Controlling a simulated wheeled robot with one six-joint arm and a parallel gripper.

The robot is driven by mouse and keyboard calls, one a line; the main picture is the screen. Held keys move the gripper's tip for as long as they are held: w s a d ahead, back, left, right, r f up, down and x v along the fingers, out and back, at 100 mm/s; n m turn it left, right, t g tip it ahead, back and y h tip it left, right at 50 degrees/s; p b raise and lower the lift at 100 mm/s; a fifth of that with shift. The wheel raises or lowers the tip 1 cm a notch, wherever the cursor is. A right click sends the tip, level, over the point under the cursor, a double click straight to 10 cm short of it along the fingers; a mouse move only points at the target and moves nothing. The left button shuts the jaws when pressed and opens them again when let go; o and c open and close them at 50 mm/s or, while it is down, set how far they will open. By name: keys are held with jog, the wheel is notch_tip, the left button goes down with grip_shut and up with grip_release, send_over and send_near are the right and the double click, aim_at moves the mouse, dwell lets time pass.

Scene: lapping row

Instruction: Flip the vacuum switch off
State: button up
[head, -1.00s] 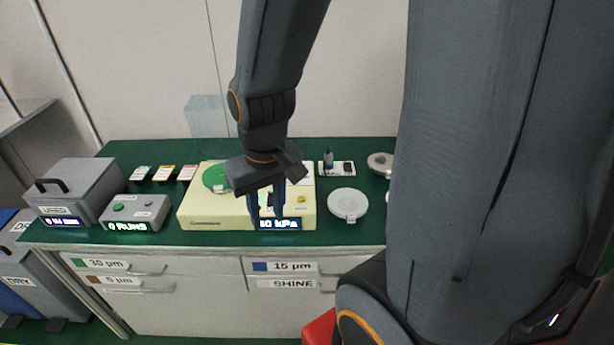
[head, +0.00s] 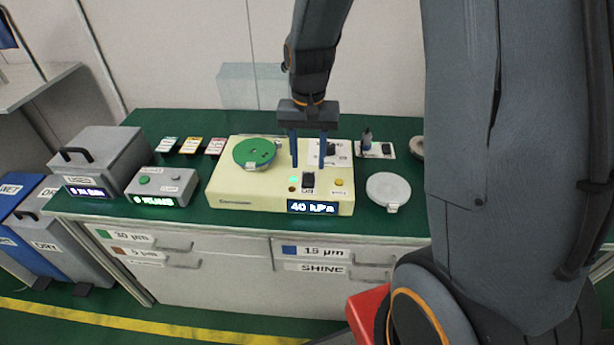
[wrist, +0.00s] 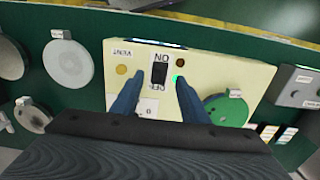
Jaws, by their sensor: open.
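The vacuum switch is a black rocker (head: 308,180) on the top of a cream machine (head: 232,190). In the wrist view the rocker (wrist: 159,73) has ON printed on one side and a partly hidden OFF label on the other. A green lamp (head: 293,179) beside it is lit, and the display (head: 312,207) reads 40 kPa. My gripper (head: 307,166) is open and empty above the machine, just behind the switch. In the wrist view its blue fingers (wrist: 156,90) spread to either side of the rocker. I cannot tell whether they touch the panel.
A green disc (head: 254,153) lies on the machine's left part, and a yellow button (head: 338,182) is right of the switch. A pale round plate (head: 388,188) lies to the right. A grey counter box (head: 162,186) and a handled grey case (head: 97,160) stand left.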

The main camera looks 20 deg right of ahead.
aim_at(308, 184)
jog(key=shift+f+p, duration=0.5)
jog(key=shift+f, duration=2.7)
